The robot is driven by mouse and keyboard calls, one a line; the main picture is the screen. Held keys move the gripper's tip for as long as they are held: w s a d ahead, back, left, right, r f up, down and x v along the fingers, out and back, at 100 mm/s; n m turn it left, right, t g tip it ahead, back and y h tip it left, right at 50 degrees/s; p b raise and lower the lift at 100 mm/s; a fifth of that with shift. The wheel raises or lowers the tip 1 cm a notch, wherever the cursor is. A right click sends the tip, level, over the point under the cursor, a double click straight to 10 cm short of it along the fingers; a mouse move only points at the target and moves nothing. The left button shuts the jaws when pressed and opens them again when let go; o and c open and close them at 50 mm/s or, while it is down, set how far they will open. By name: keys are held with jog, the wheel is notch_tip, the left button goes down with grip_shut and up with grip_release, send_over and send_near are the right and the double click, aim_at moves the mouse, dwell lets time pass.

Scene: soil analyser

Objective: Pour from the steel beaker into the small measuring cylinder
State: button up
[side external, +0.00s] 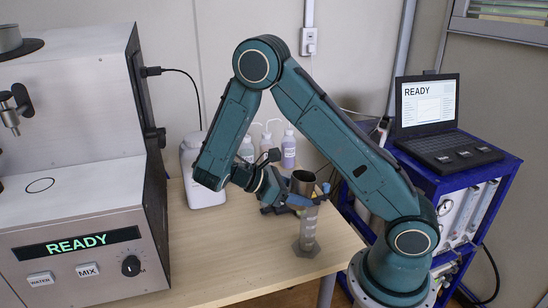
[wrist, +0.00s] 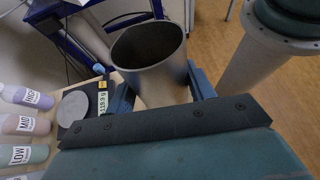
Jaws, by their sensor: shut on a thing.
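The steel beaker (side external: 303,181) is a grey metal cup, roughly upright in the side view. My gripper (side external: 303,199) is shut on it, with a blue finger on each side. In the wrist view my gripper (wrist: 161,91) holds the beaker (wrist: 152,62), whose open mouth is dark inside; I cannot tell what it contains. The small measuring cylinder (side external: 309,226) is clear, with marks and a hexagonal base, and stands on the table.
A scale (wrist: 75,106) with a round plate is beside the gripper. Bottles labelled LOW (wrist: 22,154), MID (wrist: 26,124) and HIGH (wrist: 26,97) stand nearby. A white jug (side external: 203,178) is at the back; the analyser (side external: 80,170) is left, a laptop cart (side external: 455,185) right.

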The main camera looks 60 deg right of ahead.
aim_at(292, 180)
jog(key=shift+r, duration=0.1)
jog(key=shift+r, duration=1.45)
jog(key=shift+w+d, duration=0.1)
jog(key=shift+w+d+f+n+t+h, duration=0.1)
jog(key=shift+w+d+n+t+h, duration=0.25)
jog(key=shift+n, duration=0.2)
jog(key=shift+w+d+n+t+h, duration=0.2)
jog(key=shift+w+n+t+h, duration=0.05)
jog(key=shift+n+t+h, duration=0.25)
jog(key=w+n+t+h, duration=0.1)
jog(key=w+n+t, duration=0.1)
jog(key=w+d+n+t+h, duration=0.1)
jog(key=w+n+t, duration=0.1)
jog(key=w+n+t+h, duration=0.1)
jog(key=w+n+t, duration=0.1)
jog(key=shift+w+d+f+n, duration=0.1)
jog(key=shift+d+f+n, duration=0.05)
jog(key=shift+f+n, duration=0.2)
jog(key=shift+w+a+r+n+t+y, duration=0.8)
jog(key=shift+w+a+n+t+y, duration=0.7)
jog(key=shift+w+a+n+t, duration=1)
jog(key=shift+w+a+r+n+t+y, duration=0.85)
jog(key=shift+w+a+n+t+y, duration=0.6)
jog(key=shift+w+a+n+t, duration=1.1)
jog(key=shift+w+a+r+n+t+y, duration=0.8)
jog(key=shift+w+a+n+t+y, duration=1.1)
jog(key=shift+n, duration=1.05)
